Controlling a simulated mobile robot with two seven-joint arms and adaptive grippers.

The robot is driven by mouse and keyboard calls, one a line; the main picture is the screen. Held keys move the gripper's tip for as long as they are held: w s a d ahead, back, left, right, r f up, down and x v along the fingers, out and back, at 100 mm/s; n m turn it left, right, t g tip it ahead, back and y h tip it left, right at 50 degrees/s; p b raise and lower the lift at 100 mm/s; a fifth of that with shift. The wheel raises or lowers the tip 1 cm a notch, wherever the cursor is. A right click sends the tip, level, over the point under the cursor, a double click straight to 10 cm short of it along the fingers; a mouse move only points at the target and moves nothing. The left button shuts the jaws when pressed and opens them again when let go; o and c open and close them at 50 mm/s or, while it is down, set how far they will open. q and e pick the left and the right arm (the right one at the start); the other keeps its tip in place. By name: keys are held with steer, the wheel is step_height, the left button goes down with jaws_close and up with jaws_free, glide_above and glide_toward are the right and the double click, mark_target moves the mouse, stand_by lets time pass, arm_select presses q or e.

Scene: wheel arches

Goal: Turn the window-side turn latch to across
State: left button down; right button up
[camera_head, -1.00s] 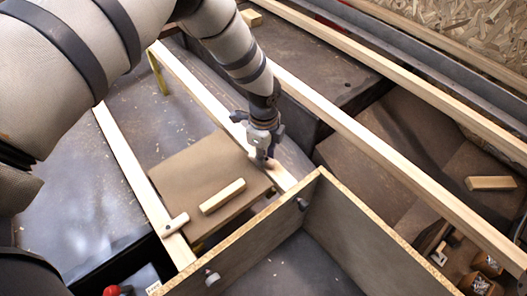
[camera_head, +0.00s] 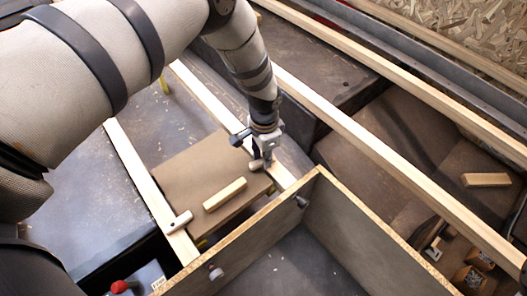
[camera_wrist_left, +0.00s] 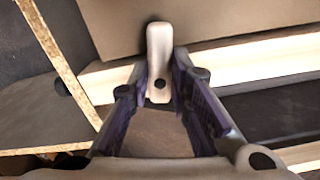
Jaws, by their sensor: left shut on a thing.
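My left gripper (camera_head: 262,160) points down and is shut on a pale wooden turn latch (camera_head: 256,165) on the right-hand rail (camera_head: 215,105). In the left wrist view the latch (camera_wrist_left: 159,50) stands between the fingertips (camera_wrist_left: 160,85). It lies across the rail, its far end reaching over the edge of the brown board (camera_head: 180,170). A second turn latch (camera_head: 180,221) sits on the left-hand rail (camera_head: 140,175), also crosswise, its end at the board's edge. The frames do not show which side the window is. My right gripper is not in view.
A wooden bar (camera_head: 225,194) lies on the brown board. A grey-walled open box (camera_head: 245,245) with raw chipboard edges stands close in front of the gripper. Long wooden rails (camera_head: 375,155) run on the right. A loose wood block (camera_head: 486,180) lies farther right.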

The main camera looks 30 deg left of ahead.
arm_select(q)
steer(key=shift+d+n, duration=0.1)
steer(key=shift+n, duration=1)
steer(key=c, duration=1.5)
jaws_free()
steer(key=shift+r, duration=0.1)
step_height(320, 180, up, 12)
steer(key=shift+f, duration=0.1)
